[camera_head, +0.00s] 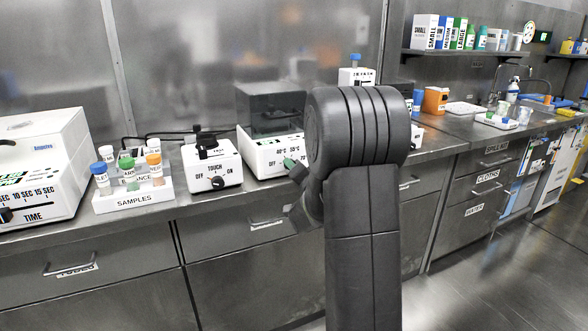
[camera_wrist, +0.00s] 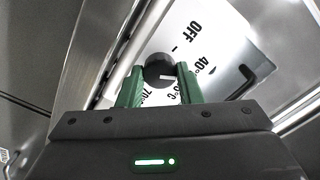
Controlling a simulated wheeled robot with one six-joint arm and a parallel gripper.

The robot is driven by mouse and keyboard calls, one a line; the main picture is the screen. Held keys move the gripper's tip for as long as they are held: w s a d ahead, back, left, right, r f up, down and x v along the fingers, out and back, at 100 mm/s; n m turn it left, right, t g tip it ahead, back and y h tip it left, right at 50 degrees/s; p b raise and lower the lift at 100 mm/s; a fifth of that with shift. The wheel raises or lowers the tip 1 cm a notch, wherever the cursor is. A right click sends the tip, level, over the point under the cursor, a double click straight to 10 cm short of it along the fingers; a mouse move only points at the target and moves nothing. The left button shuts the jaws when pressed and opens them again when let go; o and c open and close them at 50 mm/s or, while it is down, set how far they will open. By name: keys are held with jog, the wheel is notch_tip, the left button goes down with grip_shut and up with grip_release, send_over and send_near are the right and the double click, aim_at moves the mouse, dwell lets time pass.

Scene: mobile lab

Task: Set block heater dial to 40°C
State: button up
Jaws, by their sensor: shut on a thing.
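The block heater (camera_head: 262,158) is a white box with a dark, see-through lid, standing on the bench left of my arm. Its front has OFF and temperature labels. In the wrist view its dial (camera_wrist: 158,66) is a round black knob with a short white mark on its face. The mark points right, toward the 40° side of the scale, but the exact setting is unclear. My gripper (camera_wrist: 159,74) has its green fingers on both sides of the dial, shut on it. In the head view, my gripper (camera_head: 289,162) covers the dial.
A white mixer with a TOUCH dial (camera_head: 211,166) stands left of the heater. A black bent part (camera_wrist: 243,82) shows beside the dial labels.

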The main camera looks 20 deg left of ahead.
jog(key=o, duration=1)
jog(key=p+v, duration=0.1)
jog(key=v, duration=1.2)
jog(key=shift+s+d, duration=0.25)
jog(key=shift+d, duration=0.05)
jog(key=shift+a, duration=0.1)
jog(key=b+x, duration=0.1)
jog(key=x, duration=1.2)
jog(key=shift+w+a, duration=0.2)
jog(key=shift+w, duration=0.1)
